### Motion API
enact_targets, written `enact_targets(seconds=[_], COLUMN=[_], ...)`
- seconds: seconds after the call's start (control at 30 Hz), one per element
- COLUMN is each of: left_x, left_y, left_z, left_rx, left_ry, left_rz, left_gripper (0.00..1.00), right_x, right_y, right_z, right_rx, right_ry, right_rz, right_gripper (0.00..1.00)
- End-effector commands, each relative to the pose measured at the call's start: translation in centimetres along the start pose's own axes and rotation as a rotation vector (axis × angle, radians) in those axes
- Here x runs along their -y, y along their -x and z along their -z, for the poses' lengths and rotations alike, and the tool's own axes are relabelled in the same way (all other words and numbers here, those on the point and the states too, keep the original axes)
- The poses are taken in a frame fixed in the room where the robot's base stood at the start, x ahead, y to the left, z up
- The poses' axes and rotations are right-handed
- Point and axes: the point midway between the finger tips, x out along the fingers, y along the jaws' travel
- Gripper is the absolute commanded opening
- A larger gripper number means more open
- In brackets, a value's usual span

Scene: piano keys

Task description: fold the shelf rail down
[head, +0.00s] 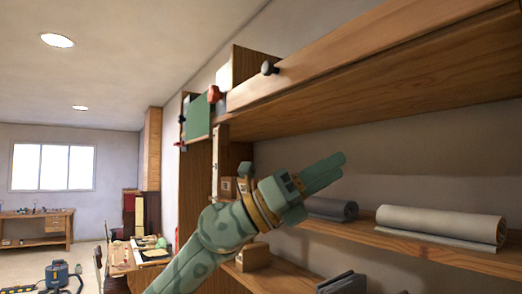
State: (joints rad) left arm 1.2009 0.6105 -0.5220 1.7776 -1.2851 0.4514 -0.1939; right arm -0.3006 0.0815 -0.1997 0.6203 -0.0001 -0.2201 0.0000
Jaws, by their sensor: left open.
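The shelf rail (390,52) looks to be the long wooden strip along the front of the upper shelf (400,100). It runs from the upper right toward the middle of the head view. A dark round knob (269,68) sits near its left end. My left gripper (332,170) is green with tan bands, and points up and right. It is open and empty, below the upper shelf and apart from the rail and knob. My right gripper is not in view.
A lower shelf (400,241) holds a light grey roll (442,225) and a dark roll (330,209). A red knob (214,94) and green panel (197,119) are left of the rail. Small wooden blocks stand behind my wrist. Open floor and a workbench (37,228) lie far left.

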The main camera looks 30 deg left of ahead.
Motion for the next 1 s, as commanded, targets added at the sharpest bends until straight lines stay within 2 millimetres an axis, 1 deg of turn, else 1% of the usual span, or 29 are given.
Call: enact_targets(seconds=[0.03,0.07,0.1,0.17,0.2,0.27,0.3,0.4,0.43,0.5,0.53,0.6,0.67,0.77,0.87,1.0], left_x=[1.4,2.0,2.8,4.0,4.9,6.4,7.5,10.4,11.1,12.5,12.9,13.5,13.5,12.7,11.4,8.9], left_y=[-0.7,-0.9,-0.8,-0.1,0.7,2.4,3.6,7.0,7.9,9.6,10.1,10.8,10.8,10.0,8.5,5.8], left_z=[-2.7,-4.0,-6.0,-9.4,-11.9,-15.5,-17.7,-22.3,-23.2,-24.9,-25.4,-26.0,-26.2,-26.0,-25.6,-25.1], left_rx=[-0.087,-0.142,-0.208,-0.289,-0.329,-0.370,-0.385,-0.391,-0.389,-0.381,-0.378,-0.373,-0.373,-0.375,-0.378,-0.378], left_ry=[-0.122,-0.184,-0.265,-0.369,-0.426,-0.488,-0.514,-0.540,-0.540,-0.533,-0.530,-0.523,-0.520,-0.518,-0.518,-0.518], left_rz=[-0.023,-0.048,-0.092,-0.179,-0.245,-0.350,-0.418,-0.561,-0.593,-0.652,-0.669,-0.694,-0.702,-0.704,-0.701,-0.700], left_gripper=[0.48,0.48,0.48,0.48,0.48,0.48,0.48,0.48,0.48,0.48,0.48,0.48,0.48,0.48,0.48,0.48], right_x=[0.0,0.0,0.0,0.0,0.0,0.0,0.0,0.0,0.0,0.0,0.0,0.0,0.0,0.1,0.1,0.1], right_y=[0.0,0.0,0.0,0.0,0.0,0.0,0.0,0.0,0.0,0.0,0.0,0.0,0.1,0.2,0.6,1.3], right_z=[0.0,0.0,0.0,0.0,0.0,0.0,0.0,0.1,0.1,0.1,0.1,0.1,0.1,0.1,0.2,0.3], right_rx=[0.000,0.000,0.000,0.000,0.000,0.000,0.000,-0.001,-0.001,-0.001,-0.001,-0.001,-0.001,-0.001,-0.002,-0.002], right_ry=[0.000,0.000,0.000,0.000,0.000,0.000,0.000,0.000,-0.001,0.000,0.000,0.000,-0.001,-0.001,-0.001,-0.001], right_rz=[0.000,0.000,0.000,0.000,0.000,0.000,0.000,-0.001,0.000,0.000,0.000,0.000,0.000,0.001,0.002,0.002], right_gripper=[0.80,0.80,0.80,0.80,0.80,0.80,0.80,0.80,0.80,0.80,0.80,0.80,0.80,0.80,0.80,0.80])
